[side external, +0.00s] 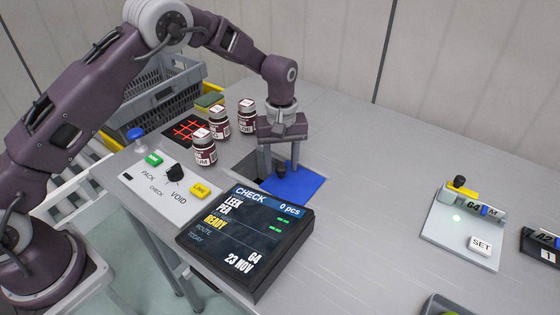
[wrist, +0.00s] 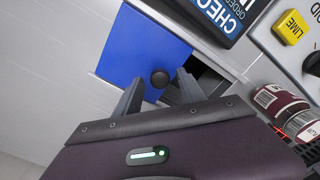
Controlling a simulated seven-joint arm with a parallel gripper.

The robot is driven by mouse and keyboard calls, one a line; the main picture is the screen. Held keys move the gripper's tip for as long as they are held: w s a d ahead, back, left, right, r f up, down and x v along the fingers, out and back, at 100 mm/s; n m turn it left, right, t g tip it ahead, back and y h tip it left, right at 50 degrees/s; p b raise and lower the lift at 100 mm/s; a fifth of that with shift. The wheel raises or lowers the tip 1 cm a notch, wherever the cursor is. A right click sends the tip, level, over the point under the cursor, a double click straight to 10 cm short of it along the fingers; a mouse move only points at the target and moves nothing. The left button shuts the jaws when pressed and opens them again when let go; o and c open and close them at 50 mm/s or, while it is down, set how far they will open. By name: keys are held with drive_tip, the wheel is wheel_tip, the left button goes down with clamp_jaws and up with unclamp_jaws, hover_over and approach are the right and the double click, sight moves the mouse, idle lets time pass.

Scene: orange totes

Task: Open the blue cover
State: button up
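The blue cover (side external: 302,185) is a flat square plate lying in the table, with a black round knob (side external: 281,170) near its left edge. In the wrist view the blue cover (wrist: 140,45) shows with its knob (wrist: 159,78) near the lower right edge. My gripper (side external: 281,167) points down over the knob. Its fingers are apart, one on each side of the knob, which also shows between the fingertips in the wrist view (wrist: 160,82). I cannot tell whether either finger touches the knob. A dark grey and black area (side external: 254,163) lies beside the cover on its left.
A check display (side external: 245,238) stands close in front of the cover. Several labelled jars (side external: 205,148) stand to the left, near a button panel (side external: 165,187). A grey crate (side external: 165,95) is behind them. The table right of the cover is clear up to a SET device (side external: 462,235).

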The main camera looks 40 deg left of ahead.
wheel_tip(320, 180, up, 7)
drive_tip(key=shift+r, duration=0.1)
idle(0.5)
drive_tip(key=s+a+r+m+t, duration=0.1)
drive_tip(key=s+a+r+m, duration=0.1)
drive_tip(key=s+r, duration=0.5)
drive_tip(key=s+a+r+m+t, duration=0.15)
drive_tip(key=s+r, duration=0.35)
drive_tip(key=r, duration=0.5)
drive_tip(key=s+a+m+t, duration=0.2)
drive_tip(key=s+m, duration=0.3)
drive_tip(key=s, duration=1.7)
drive_tip(key=shift+s+a+t, duration=0.25)
drive_tip(key=shift+a+t, duration=0.05)
drive_tip(key=shift+t, duration=0.25)
